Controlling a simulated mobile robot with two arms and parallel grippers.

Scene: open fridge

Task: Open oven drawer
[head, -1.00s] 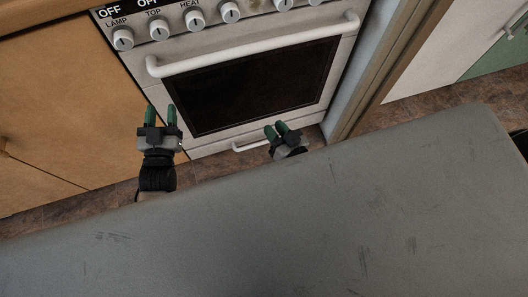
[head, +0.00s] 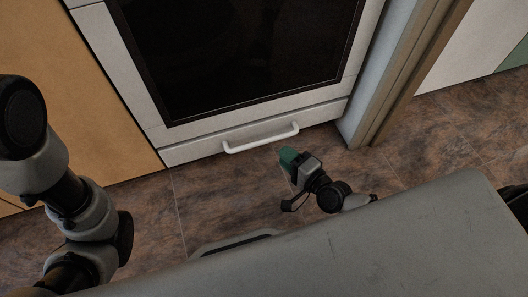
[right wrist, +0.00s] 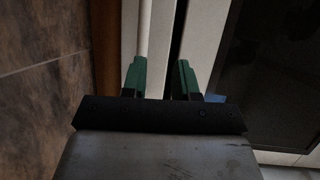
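The oven drawer (head: 200,150) is a narrow white front below the dark-glass oven door (head: 245,45). It looks shut, flush with the oven. Its white bar handle (head: 262,139) is in clear view in the head view. My right gripper (head: 288,157), with green fingertips, is low over the floor just in front of the handle's right part. In the right wrist view its two fingers (right wrist: 159,78) are apart, pointing at the white fronts. A pale strip (right wrist: 144,30), perhaps the handle, runs up beyond the left finger; I cannot tell whether they touch. My left gripper is out of view.
A wooden cabinet (head: 120,110) stands left of the oven, and a pale post with brown trim (head: 385,90) stands right of it. Brown tiled floor (head: 220,195) in front of the drawer is clear.

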